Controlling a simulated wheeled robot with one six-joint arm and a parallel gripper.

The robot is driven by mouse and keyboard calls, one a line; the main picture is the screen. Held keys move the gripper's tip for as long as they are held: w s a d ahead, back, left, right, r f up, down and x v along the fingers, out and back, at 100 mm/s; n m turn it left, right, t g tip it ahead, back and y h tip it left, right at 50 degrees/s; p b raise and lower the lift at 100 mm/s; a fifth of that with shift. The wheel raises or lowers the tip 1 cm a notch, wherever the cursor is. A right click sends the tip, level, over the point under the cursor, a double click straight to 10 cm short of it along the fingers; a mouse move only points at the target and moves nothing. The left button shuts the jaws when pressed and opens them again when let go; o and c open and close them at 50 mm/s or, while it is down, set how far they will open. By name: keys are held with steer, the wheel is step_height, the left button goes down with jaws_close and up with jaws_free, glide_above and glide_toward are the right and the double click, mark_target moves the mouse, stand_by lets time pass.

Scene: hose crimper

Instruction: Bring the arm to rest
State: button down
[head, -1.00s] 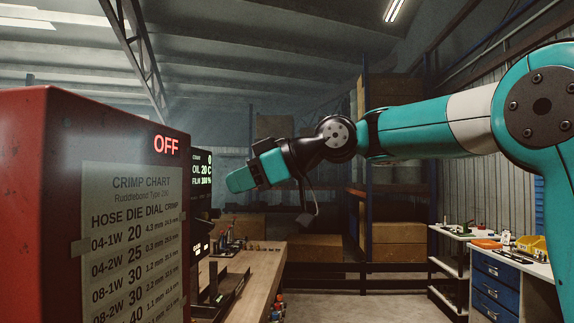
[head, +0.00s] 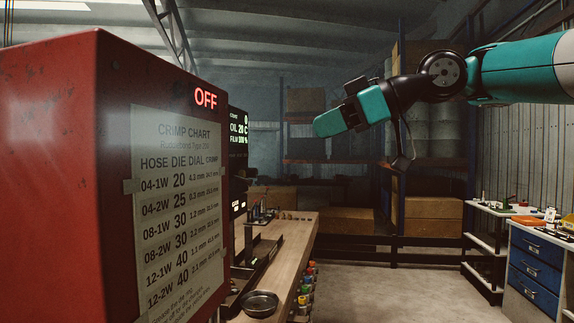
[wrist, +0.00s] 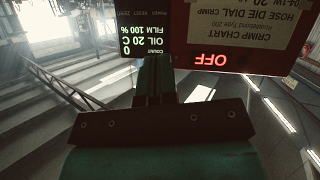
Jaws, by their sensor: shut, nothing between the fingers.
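My gripper (head: 328,124) is a teal block at the end of my arm. In the head view it hangs in the air at upper centre, pointing left and slightly down, above and beyond the wooden bench. It is shut and empty. In the wrist view my gripper (wrist: 155,80) shows as a dark teal shape pointing toward the machine's display. The red crimper (head: 60,180) fills the left of the head view, with a lit "OFF" sign (head: 206,98) and a crimp chart (head: 175,200). In the wrist view the sign (wrist: 222,60) and chart appear upside down.
A wooden bench (head: 290,250) runs back beside the crimper, with a round dish (head: 259,303) on it and colored items along its edge. Racks with boxes (head: 433,208) stand behind. A blue drawer cabinet (head: 535,268) is at the right. The floor between is clear.

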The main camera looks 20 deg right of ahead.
steer(key=s+a+f+m+g+h, duration=0.15)
steer(key=s+a+f, duration=0.3)
steer(key=f, duration=0.45)
steer(key=s+a+f+m+g+h, duration=0.1)
steer(key=s+a+f+m+g, duration=0.25)
steer(key=f, duration=0.55)
steer(key=s+f+g+h, duration=0.3)
steer(key=s+f+h, duration=0.1)
steer(key=s+f, duration=0.9)
steer(key=shift+s+f+g, duration=0.3)
steer(key=shift+s+f, duration=0.1)
steer(key=shift+s, duration=0.25)
steer(key=c, duration=1.8)
jaws_free()
steer(key=shift+a, duration=0.1)
